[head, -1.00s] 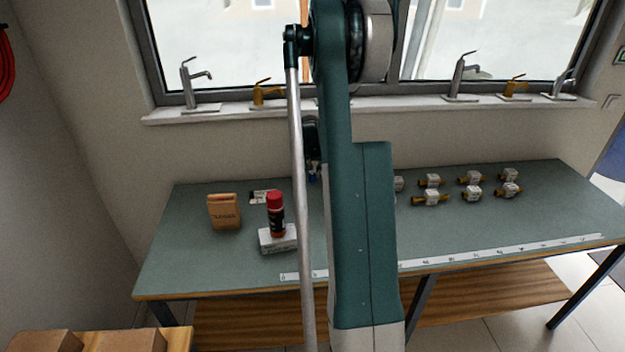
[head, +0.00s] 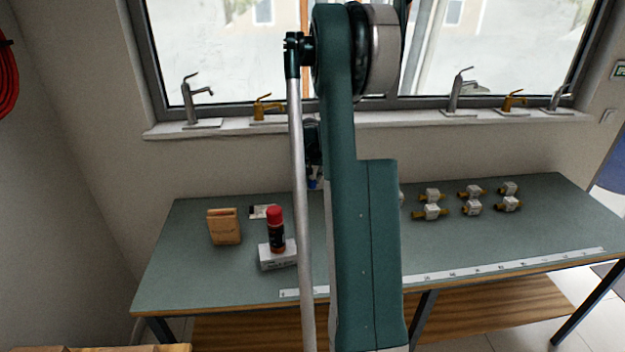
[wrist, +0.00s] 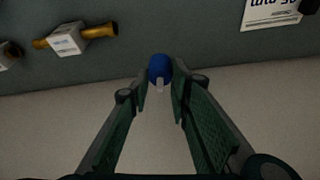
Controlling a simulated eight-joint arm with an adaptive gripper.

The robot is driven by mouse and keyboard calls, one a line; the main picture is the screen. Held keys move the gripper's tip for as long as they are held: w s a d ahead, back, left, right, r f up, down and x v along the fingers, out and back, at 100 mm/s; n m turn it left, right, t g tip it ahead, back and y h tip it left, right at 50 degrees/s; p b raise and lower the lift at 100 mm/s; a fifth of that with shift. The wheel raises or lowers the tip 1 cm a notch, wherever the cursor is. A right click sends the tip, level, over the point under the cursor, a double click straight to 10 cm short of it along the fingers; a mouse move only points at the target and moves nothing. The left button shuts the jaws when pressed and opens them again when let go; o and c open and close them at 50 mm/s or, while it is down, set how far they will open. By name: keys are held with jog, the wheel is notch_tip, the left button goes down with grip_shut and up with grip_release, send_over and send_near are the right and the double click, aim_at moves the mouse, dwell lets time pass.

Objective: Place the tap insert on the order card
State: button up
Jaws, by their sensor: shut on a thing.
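My gripper (wrist: 160,78) is shut on the tap insert (wrist: 159,66), which shows a blue round top and a small pale stem between the fingertips. In the head view the blue part (head: 312,184) shows small beside my arm, near the table's back edge. The order card (wrist: 272,12) is a white printed card at the upper right of the wrist view, apart from the gripper. In the head view the card (head: 263,212) lies flat on the table behind the red-capped can, left of my gripper. My arm hides part of the table.
A red-capped can (head: 275,232) stands on a white box (head: 272,258). A tan box (head: 224,226) stands to their left. Several brass-ended valves (head: 431,212) lie on the right. A white ruler strip (head: 500,263) runs along the front edge. Taps stand on the sill (head: 370,118).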

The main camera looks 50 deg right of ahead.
jog(key=w+a+n+b, duration=0.1)
jog(key=w+a+n, duration=0.1)
jog(key=w+a, duration=1.2)
jog(key=a, duration=0.3)
jog(key=shift+r+t+y, duration=0.3)
jog(key=shift+r, duration=0.05)
send_over(264, 208)
jog(key=s+a, duration=0.1)
jog(key=shift+s+a+f, duration=0.1)
jog(key=shift+f, duration=1.5)
jog(key=shift+a+f, duration=0.1)
jog(key=shift+f, duration=1.45)
jog(key=shift+f+b, duration=0.4)
jog(key=shift+f, duration=1.45)
jog(key=shift+f, duration=0.15)
